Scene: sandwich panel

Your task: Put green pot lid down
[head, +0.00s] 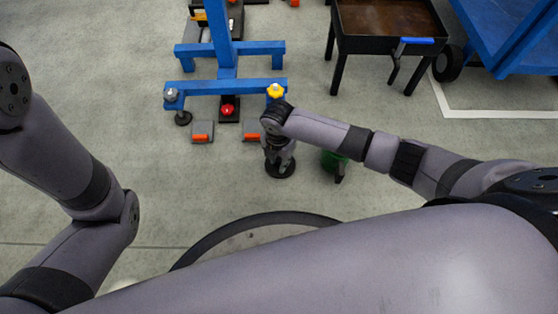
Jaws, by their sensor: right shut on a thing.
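The green pot lid (332,161) shows as a small green patch just below my right forearm, which covers part of it. My right gripper (338,177) is mostly hidden; a dark part, apparently a finger, shows against the lower edge of the green. It is shut on the lid. My right wrist, with a black round cap, hangs down left of the lid. How high the lid is above the floor, and its tilt, I cannot tell. My left arm is at the left edge; its gripper is out of view.
A blue stand (225,88) is at the top, with a yellow knob (275,91) and a red knob (227,110). A black tray table (335,45) stands at the upper right, beside a blue cart (515,45). Orange-handled items (201,137) lie below the stand. Open floor lies left of my wrist.

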